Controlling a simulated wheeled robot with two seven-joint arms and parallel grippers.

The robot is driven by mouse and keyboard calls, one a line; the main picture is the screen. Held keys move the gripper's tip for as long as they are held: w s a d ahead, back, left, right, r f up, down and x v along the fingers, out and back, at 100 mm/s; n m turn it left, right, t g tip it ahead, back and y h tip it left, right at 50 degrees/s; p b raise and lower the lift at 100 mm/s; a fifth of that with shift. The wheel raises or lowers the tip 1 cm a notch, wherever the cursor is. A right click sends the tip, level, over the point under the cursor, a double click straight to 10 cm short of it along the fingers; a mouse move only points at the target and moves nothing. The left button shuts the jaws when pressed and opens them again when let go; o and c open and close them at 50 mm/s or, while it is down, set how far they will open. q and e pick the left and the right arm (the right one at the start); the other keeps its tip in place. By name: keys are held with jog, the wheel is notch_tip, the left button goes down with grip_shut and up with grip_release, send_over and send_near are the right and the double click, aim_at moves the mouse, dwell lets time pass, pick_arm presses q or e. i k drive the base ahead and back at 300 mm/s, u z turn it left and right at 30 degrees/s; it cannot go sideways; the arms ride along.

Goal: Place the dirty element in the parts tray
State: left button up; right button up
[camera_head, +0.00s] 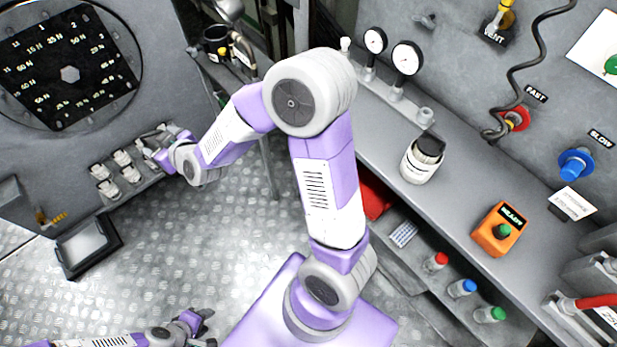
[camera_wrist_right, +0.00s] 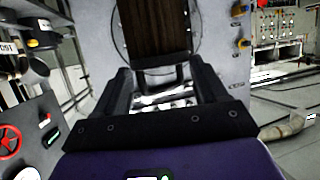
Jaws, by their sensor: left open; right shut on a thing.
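My right arm crosses the middle of the head view, and its gripper (camera_head: 154,142) is at the row of small white fittings (camera_head: 122,158) on the left panel. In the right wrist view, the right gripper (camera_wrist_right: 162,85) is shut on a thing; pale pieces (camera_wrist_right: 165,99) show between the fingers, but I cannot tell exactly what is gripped. My left gripper (camera_head: 203,328) is open and empty over the floor at the bottom left. A shallow dark-rimmed tray (camera_head: 112,236) is low on the left. I cannot pick out the dirty element for certain.
On the right bench stand a white jar with a black lid (camera_head: 423,160), an orange button box (camera_head: 499,228) and gauges (camera_head: 407,57). Coloured-capped bottles (camera_head: 463,287) are on the lower shelf. The metal floor (camera_head: 235,225) is clear.

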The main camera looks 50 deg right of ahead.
aim_at(365, 186)
jog(key=u, duration=0.7)
jog(key=i, duration=1.65)
jog(key=z, duration=3.75)
jog(key=i, duration=1)
jog(key=u, duration=0.05)
